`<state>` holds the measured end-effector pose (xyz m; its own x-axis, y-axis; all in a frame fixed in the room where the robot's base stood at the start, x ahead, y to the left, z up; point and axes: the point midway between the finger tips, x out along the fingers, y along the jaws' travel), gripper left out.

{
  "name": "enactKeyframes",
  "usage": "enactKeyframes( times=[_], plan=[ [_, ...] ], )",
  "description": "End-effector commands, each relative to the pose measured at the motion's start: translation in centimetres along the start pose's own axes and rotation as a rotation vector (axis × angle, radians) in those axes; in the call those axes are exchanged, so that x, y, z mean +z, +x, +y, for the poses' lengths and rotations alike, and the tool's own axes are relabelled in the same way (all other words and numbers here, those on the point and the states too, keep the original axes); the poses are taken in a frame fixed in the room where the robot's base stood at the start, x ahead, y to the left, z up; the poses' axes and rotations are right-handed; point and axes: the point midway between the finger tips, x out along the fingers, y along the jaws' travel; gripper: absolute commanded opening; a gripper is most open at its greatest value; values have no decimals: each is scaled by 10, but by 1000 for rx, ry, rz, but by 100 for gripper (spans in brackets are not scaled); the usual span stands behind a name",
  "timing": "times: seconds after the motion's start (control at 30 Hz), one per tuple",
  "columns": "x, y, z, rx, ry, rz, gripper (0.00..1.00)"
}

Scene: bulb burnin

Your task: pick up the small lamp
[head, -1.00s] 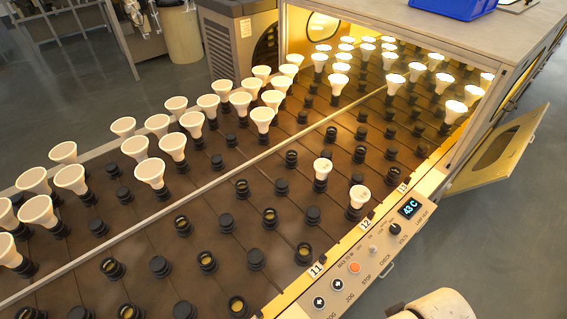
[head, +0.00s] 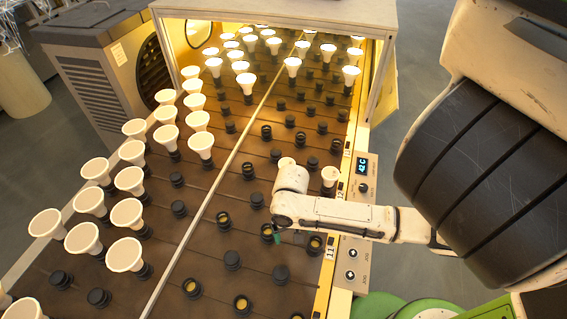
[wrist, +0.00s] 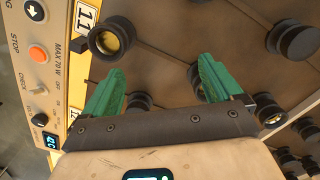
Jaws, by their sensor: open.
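One small lamp (head: 330,175) sits by the yellow edge, just beyond my forearm. My gripper (head: 277,238) points down over the sockets nearer than both lamps; only a green fingertip shows there. In the wrist view my gripper (wrist: 160,66) has its green fingers apart with nothing between them. No small lamp shows in the wrist view.
Empty black sockets (head: 232,260) cover the near right. A control panel (head: 366,178) runs along the right edge. A divider rail (head: 208,200) splits the rack.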

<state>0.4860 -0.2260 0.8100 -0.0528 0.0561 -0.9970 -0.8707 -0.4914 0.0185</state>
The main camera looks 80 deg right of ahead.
Motion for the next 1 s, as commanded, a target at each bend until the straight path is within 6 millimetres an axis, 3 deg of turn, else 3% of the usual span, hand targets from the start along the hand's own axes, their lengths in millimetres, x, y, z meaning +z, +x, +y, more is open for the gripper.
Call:
enactKeyframes(
  times=[0.1, 0.2, 0.3, 0.43, 0.53, 0.63, 1.0],
  plan=[
    [-51, -11, 39, 48, 260, 6, 92],
    [-98, -33, 60, 55, 498, 25, 92],
    [-143, -62, 68, 35, 709, 44, 92],
    [-185, -96, 67, -8, 910, 58, 92],
    [-204, -113, 63, -37, 1003, 59, 92],
    [-212, -119, 60, -52, 1050, 56, 92],
    [-218, -73, 59, -55, 1061, 56, 92]
  ],
)
